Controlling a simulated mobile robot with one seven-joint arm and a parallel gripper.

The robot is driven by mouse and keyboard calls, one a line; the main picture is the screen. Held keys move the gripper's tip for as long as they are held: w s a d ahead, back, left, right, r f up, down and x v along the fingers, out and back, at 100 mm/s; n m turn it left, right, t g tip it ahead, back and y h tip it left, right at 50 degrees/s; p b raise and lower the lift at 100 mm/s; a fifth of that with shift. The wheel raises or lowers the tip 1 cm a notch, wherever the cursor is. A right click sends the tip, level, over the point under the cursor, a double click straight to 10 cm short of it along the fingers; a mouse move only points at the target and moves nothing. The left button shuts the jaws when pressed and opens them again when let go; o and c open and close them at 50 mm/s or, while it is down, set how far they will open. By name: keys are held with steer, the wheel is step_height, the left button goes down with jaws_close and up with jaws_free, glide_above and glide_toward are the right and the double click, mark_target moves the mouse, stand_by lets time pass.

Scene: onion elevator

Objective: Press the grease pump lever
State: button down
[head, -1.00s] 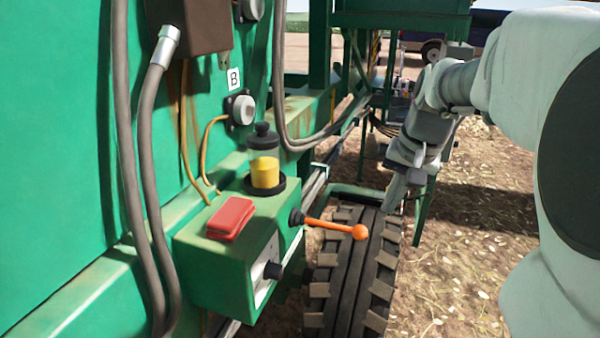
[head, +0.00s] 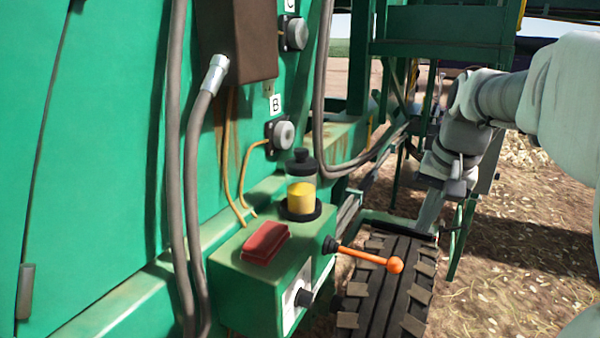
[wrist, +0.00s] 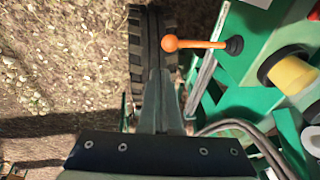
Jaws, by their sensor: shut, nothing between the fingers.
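The grease pump lever (head: 370,257) is an orange rod with a ball end, sticking out to the right from the green pump box (head: 262,290). A clear reservoir (head: 301,185) with yellow grease and a black cap stands on the box. My gripper (head: 427,222) is shut and empty, behind and to the right of the lever's ball, apart from it in the picture. In the wrist view the lever (wrist: 195,44) lies level beyond the tips of my shut gripper (wrist: 158,75), with its ball just above and right of them. I see no contact.
A ribbed black tyre (head: 385,290) stands below the lever. A red rag-like block (head: 265,243) lies on the box. Grey hoses (head: 190,180) run down the green machine wall. A port marked B (head: 281,134) is above the box. Straw-covered ground (head: 520,270) is open at right.

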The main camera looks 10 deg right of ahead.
steer(key=shift+n+h, duration=0.4)
steer(key=r, duration=0.1)
steer(key=a+r, duration=0.1)
steer(key=r, duration=0.1)
steer(key=w+r, duration=0.1)
steer(key=r, duration=0.1)
steer(key=shift+a+r, duration=0.2)
steer(key=shift+a, duration=0.05)
glide_above(399, 260)
steer(key=d, duration=0.1)
step_height(399, 260, down, 10)
steer(key=shift+w+r, duration=0.1)
steer(key=shift+a+f+b, duration=0.2)
steer(key=shift+a+f, duration=0.05)
steer(key=shift+f, duration=0.7)
steer(key=shift+a+f+b, duration=0.2)
steer(key=shift+a+f, duration=0.05)
steer(key=shift+f, duration=0.7)
steer(key=shift+f, duration=0.15)
